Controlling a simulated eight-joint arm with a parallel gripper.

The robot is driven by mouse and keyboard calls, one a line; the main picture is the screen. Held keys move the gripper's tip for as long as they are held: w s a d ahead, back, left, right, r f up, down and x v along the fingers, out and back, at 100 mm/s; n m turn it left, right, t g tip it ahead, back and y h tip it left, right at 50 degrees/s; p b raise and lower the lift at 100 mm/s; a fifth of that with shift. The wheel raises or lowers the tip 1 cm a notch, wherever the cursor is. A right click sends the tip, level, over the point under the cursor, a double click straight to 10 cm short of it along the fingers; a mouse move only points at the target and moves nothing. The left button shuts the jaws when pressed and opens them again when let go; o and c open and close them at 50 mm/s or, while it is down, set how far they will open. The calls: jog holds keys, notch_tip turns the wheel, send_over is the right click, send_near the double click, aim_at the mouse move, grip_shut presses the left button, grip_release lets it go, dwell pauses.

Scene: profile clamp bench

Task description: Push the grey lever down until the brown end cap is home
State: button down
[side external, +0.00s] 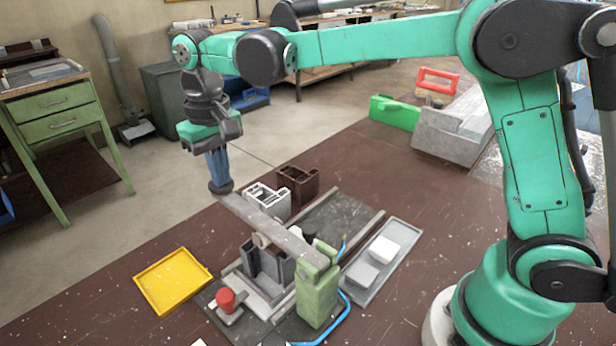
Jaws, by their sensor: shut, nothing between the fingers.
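The grey lever (270,228) is a long flat bar. It runs from the green pivot block (318,288) up to the left and ends in a dark round knob (221,187). It stands raised above the clamp fixture. My gripper (219,178) is shut and empty, with its blue fingers pointing down at the knob; they appear to touch it, but I cannot be sure. Under the lever's middle is a small tan round piece (261,240), above a dark grey profile (268,264) in the fixture. I cannot clearly make out the brown end cap there.
A white profile piece (268,196) and a dark brown profile piece (298,184) stand behind the lever. A yellow tray (172,281) lies left, a red knob (226,299) in front.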

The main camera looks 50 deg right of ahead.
jog(key=shift+r, duration=0.15)
notch_tip(320, 180, up, 8)
jog(key=shift+r, duration=0.15)
dwell(0.9)
jog(key=s+d+f+t, duration=0.7)
jog(key=s+d+f, duration=0.2)
jog(key=s, duration=0.3)
jog(key=shift+s+d, duration=0.3)
jog(key=shift+d, duration=0.2)
jog(key=shift+f, duration=0.1)
dwell(0.9)
